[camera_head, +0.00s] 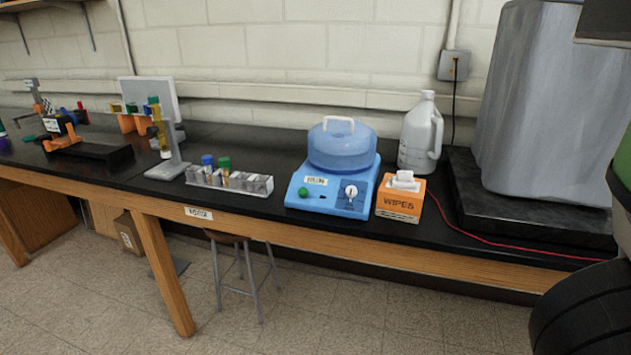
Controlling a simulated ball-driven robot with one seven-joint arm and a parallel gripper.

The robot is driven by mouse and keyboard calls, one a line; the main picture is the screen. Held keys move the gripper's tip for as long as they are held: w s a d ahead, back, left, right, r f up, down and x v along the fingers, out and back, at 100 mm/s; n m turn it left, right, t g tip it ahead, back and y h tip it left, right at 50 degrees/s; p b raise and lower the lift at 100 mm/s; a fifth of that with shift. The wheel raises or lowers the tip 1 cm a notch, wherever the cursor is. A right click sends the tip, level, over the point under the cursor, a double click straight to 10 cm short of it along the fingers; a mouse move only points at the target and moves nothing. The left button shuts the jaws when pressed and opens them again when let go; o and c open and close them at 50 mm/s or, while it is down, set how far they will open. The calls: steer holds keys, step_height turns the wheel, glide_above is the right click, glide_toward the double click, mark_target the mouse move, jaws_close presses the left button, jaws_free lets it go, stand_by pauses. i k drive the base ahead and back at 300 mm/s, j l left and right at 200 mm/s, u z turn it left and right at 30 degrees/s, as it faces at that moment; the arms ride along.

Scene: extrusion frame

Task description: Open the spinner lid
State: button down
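The spinner (333,195) is a light blue box on the black bench, right of the picture's middle. Its front has a green button on the left and a white dial on the right. The spinner lid (341,150) is a translucent blue dome with a white handle (338,124) on top. The lid sits level and closed on the spinner. Nothing touches it. My gripper is not in view.
An orange wipes box (399,203) stands close on the spinner's right, with a white jug (421,135) behind it. A clear tube rack (229,181) stands to the left. A large grey covered object (545,105) fills the right. A stool (245,265) is under the bench.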

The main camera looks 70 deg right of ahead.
mark_target(337, 136)
steer(key=z, duration=1.5)
